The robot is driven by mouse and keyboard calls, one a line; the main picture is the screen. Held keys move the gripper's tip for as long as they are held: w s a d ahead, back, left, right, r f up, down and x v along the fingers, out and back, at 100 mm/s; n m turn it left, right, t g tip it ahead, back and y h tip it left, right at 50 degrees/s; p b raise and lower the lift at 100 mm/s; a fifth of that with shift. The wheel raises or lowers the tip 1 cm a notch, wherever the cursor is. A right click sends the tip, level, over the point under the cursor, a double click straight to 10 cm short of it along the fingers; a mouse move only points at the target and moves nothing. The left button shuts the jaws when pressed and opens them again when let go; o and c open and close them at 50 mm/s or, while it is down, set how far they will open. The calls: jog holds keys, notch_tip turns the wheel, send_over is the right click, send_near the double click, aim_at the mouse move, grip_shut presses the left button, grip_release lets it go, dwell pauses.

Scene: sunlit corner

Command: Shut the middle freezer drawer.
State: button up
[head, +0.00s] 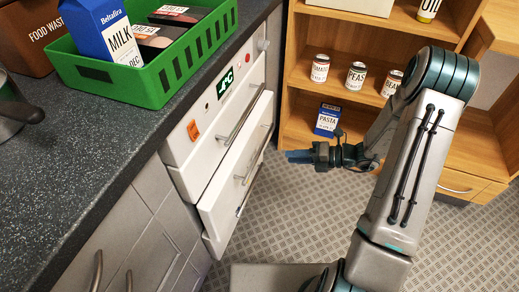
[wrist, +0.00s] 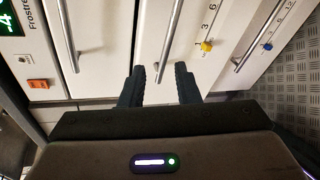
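The white freezer stands under the counter in the head view. Its middle drawer (head: 225,192) sticks out past the top drawer front (head: 207,141), partly open. The middle drawer's bar handle (wrist: 171,42) shows in the wrist view, its near end appearing between my fingertips in the picture. My gripper (head: 290,157) points left at the drawer front, with a gap of floor showing between them in the head view. In the wrist view my gripper (wrist: 160,72) has its two dark fingers apart with nothing held. The inside of the drawer is hidden.
The dark counter (head: 110,125) carries a green crate (head: 155,82) with a milk carton (head: 105,35). A wooden shelf (head: 300,72) with cans and a blue pasta box (head: 327,120) stands behind my arm. The patterned floor (head: 285,215) before the freezer is clear.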

aim_at(260, 149)
jog(key=w+a+f+m+b, duration=0.1)
jog(key=w+a, duration=0.1)
jog(key=a, duration=0.1)
jog(key=w+a+f+m+t+b, duration=0.1)
jog(key=w+a+f+m, duration=0.1)
jog(key=a, duration=0.2)
jog(key=w+a+f+m+t+b, duration=0.1)
jog(key=w+a+f, duration=0.1)
jog(key=a, duration=0.2)
jog(key=shift+w+a+f+m, duration=0.1)
jog(key=shift+w+f+m, duration=0.05)
jog(key=shift+w+m, duration=0.2)
grip_shut()
